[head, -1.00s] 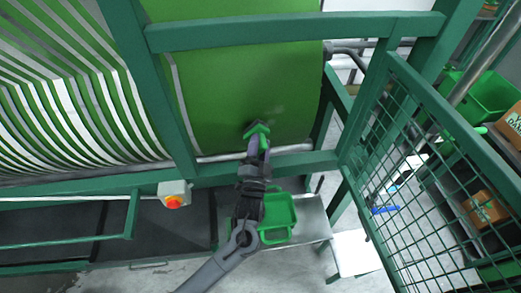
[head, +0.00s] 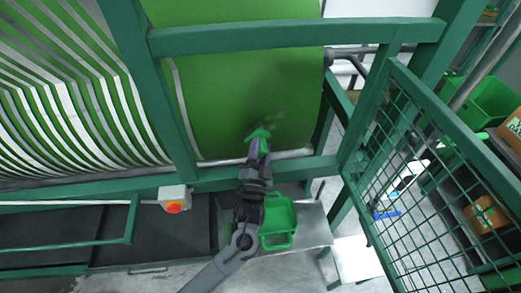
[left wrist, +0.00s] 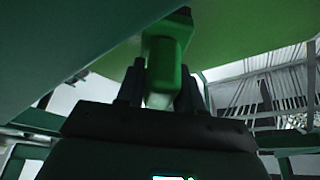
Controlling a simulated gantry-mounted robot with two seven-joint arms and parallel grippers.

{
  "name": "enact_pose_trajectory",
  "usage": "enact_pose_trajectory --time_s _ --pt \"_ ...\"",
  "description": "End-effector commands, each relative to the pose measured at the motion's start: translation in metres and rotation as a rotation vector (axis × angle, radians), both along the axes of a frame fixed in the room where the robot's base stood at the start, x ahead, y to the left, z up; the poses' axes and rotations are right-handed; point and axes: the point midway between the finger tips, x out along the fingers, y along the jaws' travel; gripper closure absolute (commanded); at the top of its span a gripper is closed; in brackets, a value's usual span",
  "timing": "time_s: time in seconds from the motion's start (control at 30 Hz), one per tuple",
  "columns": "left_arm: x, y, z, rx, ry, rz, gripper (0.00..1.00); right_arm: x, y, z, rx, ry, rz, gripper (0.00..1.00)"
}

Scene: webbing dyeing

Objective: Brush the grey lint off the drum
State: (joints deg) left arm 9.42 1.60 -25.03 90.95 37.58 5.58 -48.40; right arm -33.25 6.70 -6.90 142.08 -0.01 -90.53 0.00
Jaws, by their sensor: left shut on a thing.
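The drum (head: 225,80) is a large green cylinder behind a green frame. A faint grey smudge of lint (head: 270,114) shows on its lower right part. My left gripper (head: 257,150) is shut on a small green brush (head: 260,134). The brush is at the drum's lower front, just below the smudge; whether it touches the surface I cannot tell. In the left wrist view the brush (left wrist: 164,58) stands upright between the two dark fingers, with its upper end near the green surface. My right gripper is not in view.
A green frame bar (head: 300,30) crosses above the brush, and a lower bar (head: 300,166) runs behind my arm. A red button box (head: 174,199) is at the left. A mesh gate (head: 420,160) stands at the right.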

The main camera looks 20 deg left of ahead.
Motion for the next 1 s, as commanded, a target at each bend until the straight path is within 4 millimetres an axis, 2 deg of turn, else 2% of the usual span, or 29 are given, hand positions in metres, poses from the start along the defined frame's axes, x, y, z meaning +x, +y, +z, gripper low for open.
enact_pose_trajectory --time_s 0.67,1.0 --pt "0.01 0.005 0.001 0.0 -0.001 0.0 0.88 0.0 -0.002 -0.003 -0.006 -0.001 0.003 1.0" --pt "0.018 -0.011 0.0 -0.001 -0.002 0.0 0.88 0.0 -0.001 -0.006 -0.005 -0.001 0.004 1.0"
